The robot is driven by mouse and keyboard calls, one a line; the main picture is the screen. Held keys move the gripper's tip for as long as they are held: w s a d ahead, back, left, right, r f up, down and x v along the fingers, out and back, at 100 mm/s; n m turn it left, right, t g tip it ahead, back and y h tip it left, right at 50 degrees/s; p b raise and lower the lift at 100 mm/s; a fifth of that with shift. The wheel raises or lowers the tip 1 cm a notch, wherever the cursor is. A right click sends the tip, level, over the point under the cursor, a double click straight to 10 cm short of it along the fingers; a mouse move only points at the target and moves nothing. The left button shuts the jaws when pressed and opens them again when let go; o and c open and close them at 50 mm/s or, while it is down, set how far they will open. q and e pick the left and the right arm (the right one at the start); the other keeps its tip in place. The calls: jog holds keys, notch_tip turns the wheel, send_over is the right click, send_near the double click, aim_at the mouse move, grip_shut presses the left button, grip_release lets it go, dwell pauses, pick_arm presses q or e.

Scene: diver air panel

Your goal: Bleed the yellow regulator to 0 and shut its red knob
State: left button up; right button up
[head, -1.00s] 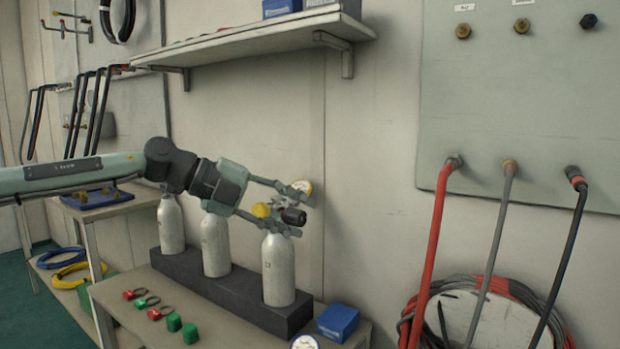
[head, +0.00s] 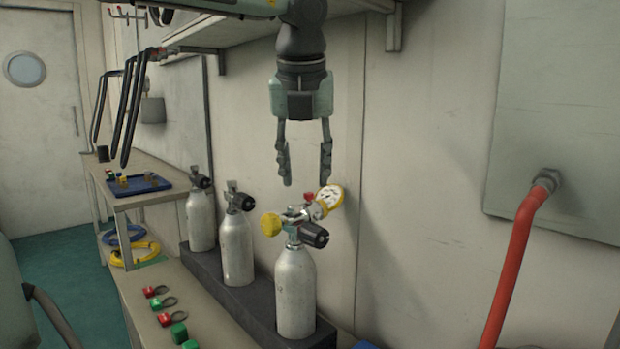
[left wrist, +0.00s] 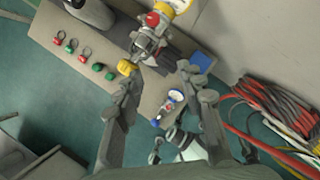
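The yellow regulator, with a yellow-rimmed gauge (head: 330,198) and a small red knob (head: 309,196), is mounted on the valve of the front grey cylinder (head: 296,295). A yellow knob (head: 270,224) sticks out left and a black knob (head: 315,236) right. The gauge reading is too small to make out. My left gripper (head: 306,182) points down above the regulator, open and empty, apart from it. The left wrist view shows the red knob (left wrist: 152,18) and yellow knob (left wrist: 127,67).
Two more cylinders (head: 237,250) stand in the dark rack behind. Red and green tags (head: 165,319) lie on the bench to the left. A red hose (head: 515,265) hangs right; the wall shelf is above.

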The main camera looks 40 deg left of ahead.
pick_arm(q)
jog(key=p, duration=0.1)
send_near(309, 193)
notch_tip(309, 193, down, 2)
jog(key=x, duration=0.4)
jog(key=shift+w+a+p, duration=0.35)
jog(key=shift+w+a+f, duration=0.15)
jog(key=shift+w+f, duration=0.05)
jog(key=shift+f, duration=0.45)
pick_arm(e)
notch_tip(309, 193, down, 6)
jog(key=s, duration=0.2)
jog(key=shift+s+d+g, duration=0.3)
jog(key=shift+d, duration=0.05)
pick_arm(q)
jog(key=shift+c, duration=0.4)
pick_arm(e)
jog(key=shift+f, duration=0.1)
pick_arm(q)
grip_shut()
